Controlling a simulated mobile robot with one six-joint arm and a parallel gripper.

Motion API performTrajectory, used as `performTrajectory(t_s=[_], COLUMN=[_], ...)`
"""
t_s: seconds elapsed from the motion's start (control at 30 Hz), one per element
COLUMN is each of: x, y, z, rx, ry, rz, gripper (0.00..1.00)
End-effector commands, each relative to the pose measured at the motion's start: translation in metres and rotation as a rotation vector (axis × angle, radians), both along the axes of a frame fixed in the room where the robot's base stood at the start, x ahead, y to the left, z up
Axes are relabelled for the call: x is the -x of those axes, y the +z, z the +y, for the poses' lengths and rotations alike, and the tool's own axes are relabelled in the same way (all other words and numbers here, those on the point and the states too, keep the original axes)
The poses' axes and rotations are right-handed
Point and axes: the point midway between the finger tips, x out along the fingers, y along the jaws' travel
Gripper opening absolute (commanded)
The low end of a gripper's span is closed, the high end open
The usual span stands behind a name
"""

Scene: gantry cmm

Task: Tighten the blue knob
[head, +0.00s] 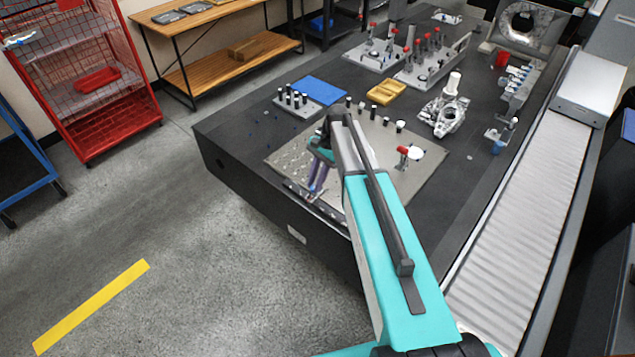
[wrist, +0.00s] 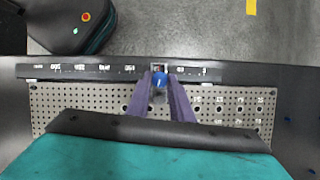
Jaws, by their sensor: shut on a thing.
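The blue knob (wrist: 160,80) shows in the wrist view between the tips of my gripper (wrist: 162,86). It sits at the edge of a perforated metal plate, by a dark strip with white markings. The purple fingers are closed on the knob from both sides. In the head view my gripper (head: 314,191) reaches down to the near left edge of the plate (head: 405,185). The knob is too small and covered to make out there.
The plate lies on a dark table (head: 225,132). A blue pad (head: 320,90), a yellow block (head: 386,91), a metal casting (head: 444,115) and a red-topped clamp (head: 404,155) stand beyond my gripper.

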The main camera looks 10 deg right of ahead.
Motion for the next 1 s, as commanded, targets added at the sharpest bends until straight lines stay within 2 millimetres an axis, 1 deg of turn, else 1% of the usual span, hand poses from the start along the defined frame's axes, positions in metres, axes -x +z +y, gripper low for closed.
performTrajectory(t_s=[0.13,0.43,0.47,0.5,0.57,1.0], x=[-0.0019,-0.0013,-0.0013,-0.0013,-0.0012,-0.0015], y=[0.0000,0.0006,0.0007,0.0007,0.0006,0.0027], z=[-0.0004,-0.0004,-0.0004,-0.0004,-0.0003,-0.0004], rx=[0.002,0.002,0.002,0.002,0.001,0.001], ry=[0.054,0.062,0.062,0.062,0.062,0.061], rz=[-0.003,-0.002,-0.002,-0.002,-0.002,-0.001], gripper=[0.00,0.00,0.21,0.28,0.38,0.39])
